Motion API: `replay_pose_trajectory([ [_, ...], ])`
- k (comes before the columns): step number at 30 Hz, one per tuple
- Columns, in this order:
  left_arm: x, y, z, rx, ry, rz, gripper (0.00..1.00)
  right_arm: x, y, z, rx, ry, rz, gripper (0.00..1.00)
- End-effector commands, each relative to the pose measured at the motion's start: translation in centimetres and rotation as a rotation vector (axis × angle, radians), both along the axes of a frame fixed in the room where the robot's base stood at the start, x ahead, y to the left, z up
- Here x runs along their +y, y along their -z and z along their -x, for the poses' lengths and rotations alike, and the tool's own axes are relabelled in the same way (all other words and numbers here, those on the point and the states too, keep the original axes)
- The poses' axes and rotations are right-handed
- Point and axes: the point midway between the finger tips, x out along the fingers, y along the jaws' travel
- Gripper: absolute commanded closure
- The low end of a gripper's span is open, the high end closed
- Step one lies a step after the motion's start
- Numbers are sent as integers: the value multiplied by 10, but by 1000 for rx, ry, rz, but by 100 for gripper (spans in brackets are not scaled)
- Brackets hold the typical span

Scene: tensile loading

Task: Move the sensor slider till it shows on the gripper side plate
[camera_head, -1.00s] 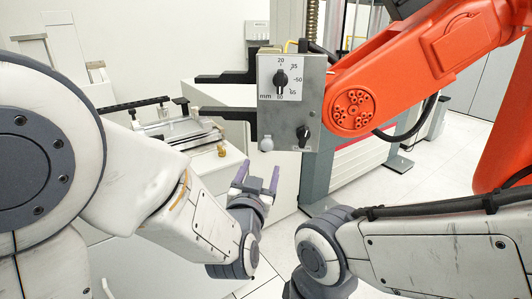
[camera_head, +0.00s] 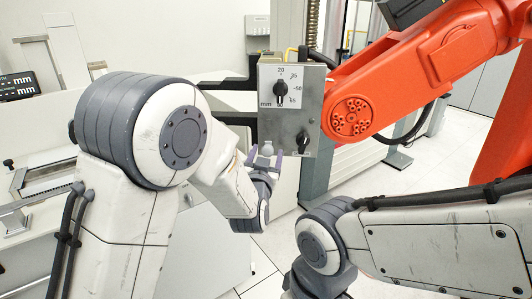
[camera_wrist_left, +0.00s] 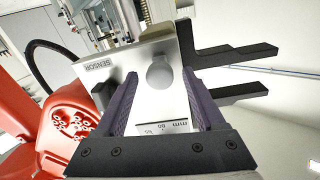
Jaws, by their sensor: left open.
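The grey gripper side plate (camera_head: 292,112) hangs at the end of the orange arm. It bears a millimetre dial with a black knob (camera_head: 281,91) and a second black knob (camera_head: 302,140) at the lower right. In the left wrist view that second knob (camera_wrist_left: 103,88) is beside the SENSOR label (camera_wrist_left: 98,63). A light grey round knob (camera_wrist_left: 160,72) is at the plate's edge; I cannot tell whether it is the slider. My left gripper (camera_head: 265,154) is open, its purple fingers either side of the round knob, contact unclear. My right gripper is out of view.
The orange robot arm (camera_head: 410,80) fills the upper right. Black jaws (camera_wrist_left: 228,70) stick out from the plate's side. A testing machine column (camera_head: 318,170) stands behind. A measuring bench (camera_head: 35,172) is at the left. Bare floor shows below.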

Motion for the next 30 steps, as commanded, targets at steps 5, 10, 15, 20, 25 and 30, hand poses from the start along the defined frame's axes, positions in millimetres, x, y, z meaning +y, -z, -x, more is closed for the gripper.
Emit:
replay_pose_trajectory([
  [5,0,0,0,0,0,0,44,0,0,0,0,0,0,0],
  [10,0,0,0,0,0,0,100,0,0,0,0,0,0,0],
  [15,0,0,0,0,0,0,100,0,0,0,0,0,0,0],
  [20,0,0,1,0,0,0,100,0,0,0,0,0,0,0],
  [25,0,0,1,0,1,-1,100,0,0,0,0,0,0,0],
  [30,0,0,1,0,1,-1,100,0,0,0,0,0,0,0],
])
